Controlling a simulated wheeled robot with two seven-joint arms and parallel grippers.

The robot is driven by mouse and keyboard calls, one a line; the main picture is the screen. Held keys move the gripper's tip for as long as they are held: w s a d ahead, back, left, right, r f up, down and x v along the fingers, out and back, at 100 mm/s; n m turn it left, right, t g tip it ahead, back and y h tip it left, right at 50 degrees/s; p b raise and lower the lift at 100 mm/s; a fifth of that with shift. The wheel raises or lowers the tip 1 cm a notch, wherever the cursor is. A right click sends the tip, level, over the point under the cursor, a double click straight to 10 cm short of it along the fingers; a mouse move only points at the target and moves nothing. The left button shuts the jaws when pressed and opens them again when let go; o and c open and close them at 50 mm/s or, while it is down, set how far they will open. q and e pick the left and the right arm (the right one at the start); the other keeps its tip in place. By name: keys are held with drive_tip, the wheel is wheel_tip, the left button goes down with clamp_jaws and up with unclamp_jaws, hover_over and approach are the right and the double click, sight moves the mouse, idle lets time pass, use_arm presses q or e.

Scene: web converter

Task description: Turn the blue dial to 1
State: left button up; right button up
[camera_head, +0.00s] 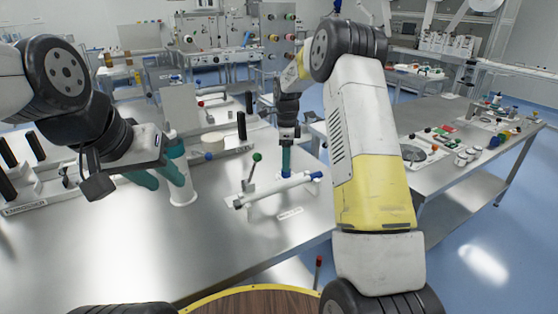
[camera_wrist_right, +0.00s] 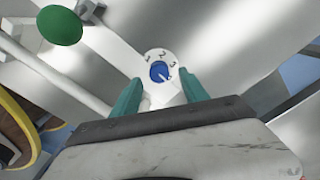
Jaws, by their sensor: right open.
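In the right wrist view, the blue dial (camera_wrist_right: 158,71) sits on a round white plate marked with the digits 1, 2 and 3. A pale pointer line on the dial points to the lower right, below the 3. My right gripper (camera_wrist_right: 161,79) is open, with one teal finger on each side of the dial's line. I cannot tell whether the fingers touch it. My left gripper (camera_head: 158,180) is open and looks empty, close to a white cylinder.
A green-knobbed lever (camera_head: 257,157) stands left of my right gripper; its green ball (camera_wrist_right: 60,25) also shows in the wrist view. The table front is clear.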

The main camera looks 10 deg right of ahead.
drive_tip(key=shift+f, duration=1.65)
drive_tip(key=shift+c, duration=0.4)
clamp_jaws()
